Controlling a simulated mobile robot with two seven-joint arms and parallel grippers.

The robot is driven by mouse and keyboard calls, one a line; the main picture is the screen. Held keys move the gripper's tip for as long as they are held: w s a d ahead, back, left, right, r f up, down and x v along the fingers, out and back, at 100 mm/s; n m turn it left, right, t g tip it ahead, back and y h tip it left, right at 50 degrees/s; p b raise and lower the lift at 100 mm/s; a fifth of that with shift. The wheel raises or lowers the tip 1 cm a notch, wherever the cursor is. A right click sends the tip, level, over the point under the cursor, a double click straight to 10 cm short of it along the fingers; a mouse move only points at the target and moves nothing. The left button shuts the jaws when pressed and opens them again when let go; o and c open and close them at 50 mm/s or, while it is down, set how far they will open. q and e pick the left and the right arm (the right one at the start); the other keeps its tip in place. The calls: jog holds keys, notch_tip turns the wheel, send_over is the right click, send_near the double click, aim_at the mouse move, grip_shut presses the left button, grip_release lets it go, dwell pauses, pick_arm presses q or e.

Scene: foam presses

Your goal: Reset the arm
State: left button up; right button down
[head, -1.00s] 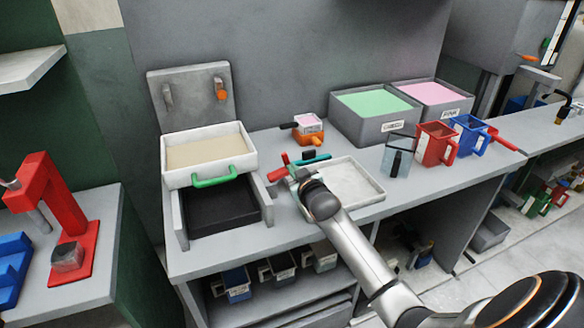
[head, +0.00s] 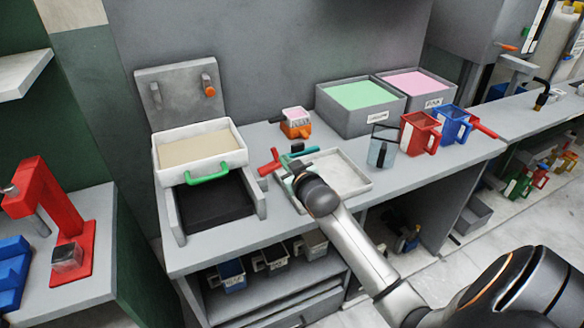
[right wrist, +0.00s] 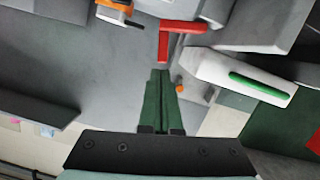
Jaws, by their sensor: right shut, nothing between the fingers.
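My right gripper (head: 290,168) reaches over the counter beside a shallow white tray (head: 350,178). In the right wrist view its green fingers (right wrist: 160,76) are together with nothing between them. A teal and black piece (head: 302,152) is close behind the gripper. My left gripper is not in view.
A white box with a green handle (head: 226,158) sits above a black bed (head: 215,203) at left. Behind are an orange holder (head: 296,130) and bins of green (head: 375,118) and pink foam.

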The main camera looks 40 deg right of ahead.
jog(key=shift+v, duration=2.4)
jog(key=shift+a, duration=0.1)
jog(key=s+a+f+n+g+y, duration=0.1)
jog(key=s+a+f+g+y, duration=0.1)
jog(key=s+a+f, duration=0.5)
jog(key=s+a+f+n+g+y, duration=0.15)
jog(key=s+a+f, duration=0.3)
jog(key=f, duration=0.55)
jog(key=s+a+f+g+y, duration=0.1)
jog(key=s+a+f, duration=0.3)
jog(key=s+a, duration=0.1)
jog(key=s+a+f+g+y, duration=0.1)
jog(key=s+a+f+y, duration=0.1)
jog(key=s+a+f, duration=0.2)
jog(key=s+a, duration=0.1)
jog(key=s, duration=0.2)
jog(key=shift+s, duration=0.35)
jog(key=shift+f+y, duration=0.1)
jog(key=shift+y, duration=0.15)
